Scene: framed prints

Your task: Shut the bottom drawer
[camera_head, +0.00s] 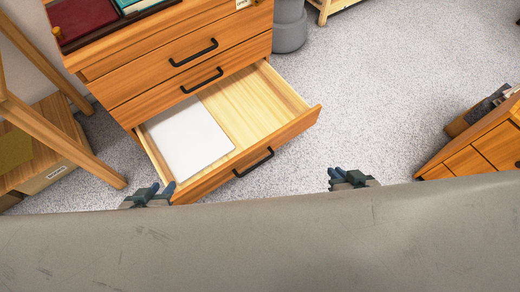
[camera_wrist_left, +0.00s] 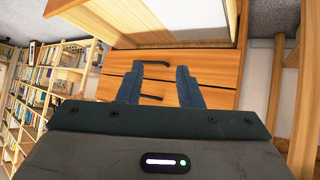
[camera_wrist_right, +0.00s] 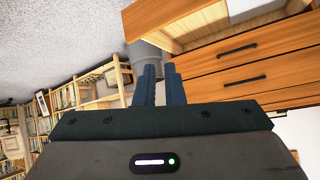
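The bottom drawer (camera_head: 243,162) of the wooden cabinet is pulled far out, with a black bar handle (camera_head: 253,163) on its front. A flat white sheet or slab (camera_head: 188,138) lies inside it. In the left wrist view the drawer (camera_wrist_left: 165,40) fills the top; in the right wrist view part of it (camera_wrist_right: 180,22) shows at the top. My left gripper (camera_head: 150,193) is open and empty, just off the drawer front's left end. My right gripper (camera_head: 345,178) is narrowly open and empty, to the right of the drawer front. Neither visibly touches it.
Two drawers with black handles (camera_head: 194,53) above are shut. A wooden easel-like frame (camera_head: 60,140) and low box stand left. Another wooden cabinet (camera_head: 478,150) is at the right. Carpet (camera_head: 380,90) between is clear.

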